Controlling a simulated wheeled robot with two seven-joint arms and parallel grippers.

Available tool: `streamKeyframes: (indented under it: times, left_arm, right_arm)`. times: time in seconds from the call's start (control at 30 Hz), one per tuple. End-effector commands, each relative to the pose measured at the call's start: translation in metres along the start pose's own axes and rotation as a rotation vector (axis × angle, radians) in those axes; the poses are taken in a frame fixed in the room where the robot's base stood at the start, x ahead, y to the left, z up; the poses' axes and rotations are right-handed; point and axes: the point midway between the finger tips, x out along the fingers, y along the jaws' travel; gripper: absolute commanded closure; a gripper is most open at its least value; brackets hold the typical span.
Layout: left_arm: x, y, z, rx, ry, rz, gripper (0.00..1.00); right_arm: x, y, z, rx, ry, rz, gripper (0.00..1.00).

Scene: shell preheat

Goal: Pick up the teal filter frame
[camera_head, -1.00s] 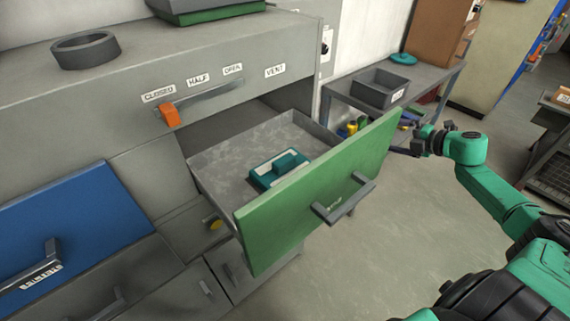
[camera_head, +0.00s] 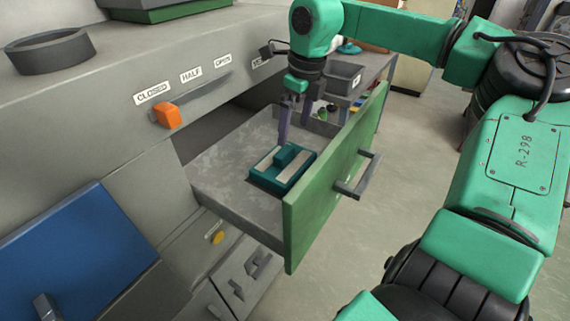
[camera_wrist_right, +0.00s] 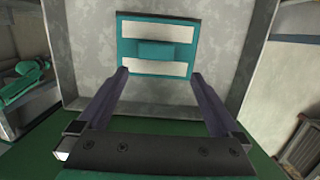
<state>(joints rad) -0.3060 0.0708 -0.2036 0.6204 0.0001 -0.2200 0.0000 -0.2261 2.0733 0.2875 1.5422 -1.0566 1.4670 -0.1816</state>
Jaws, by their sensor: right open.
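The teal filter frame (camera_head: 283,168) lies flat in the open grey drawer (camera_head: 215,177). It is a teal rectangle with pale strips and a raised teal block in its middle. It also shows in the right wrist view (camera_wrist_right: 157,45), beyond the fingertips. My right gripper (camera_head: 292,130) is above the drawer, pointing down, its fingers apart and empty. In the right wrist view the two dark fingers (camera_wrist_right: 158,76) stand on either side below the frame, with a gap between them and the frame. My left gripper does not show.
The drawer's green front (camera_head: 335,175) with its grey handle (camera_head: 358,176) stands at the right. An orange slider (camera_head: 166,115) sits on the cabinet under labels. A blue drawer front (camera_head: 75,260) is at the lower left. A grey ring (camera_head: 48,50) rests on the cabinet top.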

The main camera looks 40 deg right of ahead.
Motion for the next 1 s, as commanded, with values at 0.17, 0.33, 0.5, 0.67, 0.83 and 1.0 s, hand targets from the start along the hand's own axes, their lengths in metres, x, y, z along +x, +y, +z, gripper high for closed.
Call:
streamKeyframes:
  times: [0.17, 0.33, 0.5, 0.67, 0.83, 1.0]
  left_arm:
    - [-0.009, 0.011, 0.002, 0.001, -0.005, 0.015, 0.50]
    - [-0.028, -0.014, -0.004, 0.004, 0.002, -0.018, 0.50]
    - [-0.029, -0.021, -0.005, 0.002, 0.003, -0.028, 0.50]
    - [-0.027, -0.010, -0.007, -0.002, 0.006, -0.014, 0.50]
    - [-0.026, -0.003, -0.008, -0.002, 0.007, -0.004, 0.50]
    - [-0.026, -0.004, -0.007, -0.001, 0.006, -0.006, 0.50]
  right_arm:
    - [0.022, 0.000, 0.001, -0.002, 0.000, 0.001, 0.00]
    - [0.053, -0.004, 0.000, 0.000, 0.003, 0.003, 0.00]
    - [0.071, -0.004, 0.001, 0.000, -0.003, 0.000, 0.00]
    - [0.071, -0.004, 0.001, 0.000, -0.004, 0.000, 0.08]
    - [0.071, -0.004, 0.001, 0.000, -0.004, 0.000, 0.73]
    - [0.070, -0.004, 0.001, 0.000, -0.006, 0.000, 1.00]
